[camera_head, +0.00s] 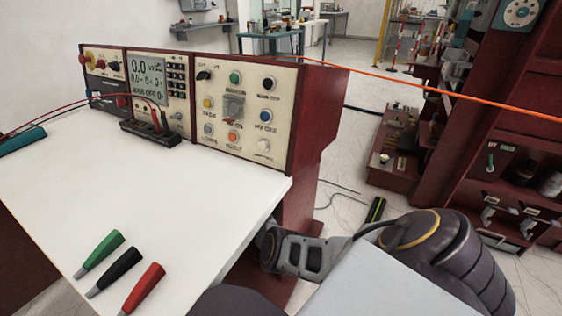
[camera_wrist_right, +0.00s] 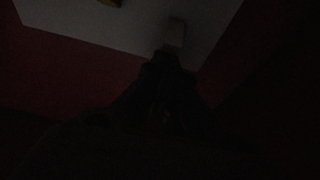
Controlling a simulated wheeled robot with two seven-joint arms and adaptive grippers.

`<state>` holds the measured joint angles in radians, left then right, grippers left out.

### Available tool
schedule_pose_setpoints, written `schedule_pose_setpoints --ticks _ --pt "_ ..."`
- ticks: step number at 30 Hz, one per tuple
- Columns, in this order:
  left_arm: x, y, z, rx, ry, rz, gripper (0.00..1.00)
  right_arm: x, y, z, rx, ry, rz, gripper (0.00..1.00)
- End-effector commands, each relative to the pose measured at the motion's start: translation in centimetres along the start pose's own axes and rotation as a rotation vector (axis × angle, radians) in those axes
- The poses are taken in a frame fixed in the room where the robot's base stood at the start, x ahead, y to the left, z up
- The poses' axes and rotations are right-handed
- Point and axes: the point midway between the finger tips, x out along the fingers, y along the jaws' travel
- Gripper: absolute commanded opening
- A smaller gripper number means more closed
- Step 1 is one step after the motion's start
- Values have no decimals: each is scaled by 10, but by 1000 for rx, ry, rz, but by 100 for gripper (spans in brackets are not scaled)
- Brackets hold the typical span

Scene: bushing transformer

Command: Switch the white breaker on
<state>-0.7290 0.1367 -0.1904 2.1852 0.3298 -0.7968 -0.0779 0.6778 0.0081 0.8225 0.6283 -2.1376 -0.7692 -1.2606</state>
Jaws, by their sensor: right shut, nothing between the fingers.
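My right arm reaches in from the lower right in the head view. Its gripper (camera_head: 268,243) is beside the right edge of the white tabletop, with its tips partly hidden there. In the very dark right wrist view the shut gripper (camera_wrist_right: 166,56) points at a small pale block (camera_wrist_right: 175,32) on a light panel (camera_wrist_right: 220,12). This block may be the white breaker. The fingertips appear close to its lower end; I cannot tell whether they touch. The block's on or off position is not readable. My left gripper is not in view.
A cream control panel (camera_head: 214,135) with buttons stands at the back of the white table (camera_head: 150,190). Green (camera_head: 99,252), black (camera_head: 113,272) and red (camera_head: 143,289) handles lie near its front. An orange cable (camera_head: 420,87) crosses behind.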

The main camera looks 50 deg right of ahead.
Motion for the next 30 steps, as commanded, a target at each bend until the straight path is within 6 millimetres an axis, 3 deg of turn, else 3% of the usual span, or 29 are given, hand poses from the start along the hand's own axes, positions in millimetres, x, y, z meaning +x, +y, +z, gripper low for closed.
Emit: schedule_pose_setpoints --ticks 30 --pt "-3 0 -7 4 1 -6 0 -3 0 3 0 0 -1 0"
